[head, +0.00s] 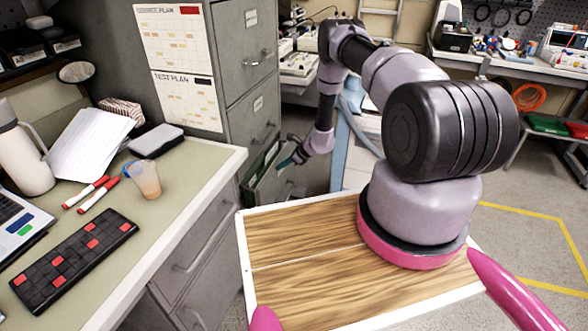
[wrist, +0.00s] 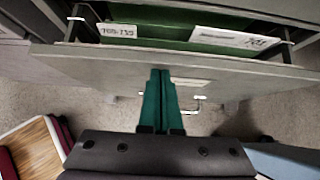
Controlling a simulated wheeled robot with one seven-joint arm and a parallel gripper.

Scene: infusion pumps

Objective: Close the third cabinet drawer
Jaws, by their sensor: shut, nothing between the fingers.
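The grey metal cabinet (head: 222,62) stands behind the desk, with several drawers in its front. The third drawer from the top (head: 268,178) is pulled partly open and shows green folders inside. In the wrist view the open drawer's front panel (wrist: 100,66) spans the picture, with green hanging folders (wrist: 165,46) and white labels behind it. My gripper (head: 292,160) is at the open drawer. In the wrist view its green fingers (wrist: 161,75) are together and empty, with the tips over the drawer front near its handle (wrist: 190,104). I cannot tell whether they touch the panel.
The desk (head: 185,175) at left holds a cup (head: 146,178), markers, a keyboard and a laptop. Its drawers stand near the cabinet's open drawer. A workbench (head: 500,65) with tools is at the back right. Bare floor (head: 535,235) with yellow lines lies at right.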

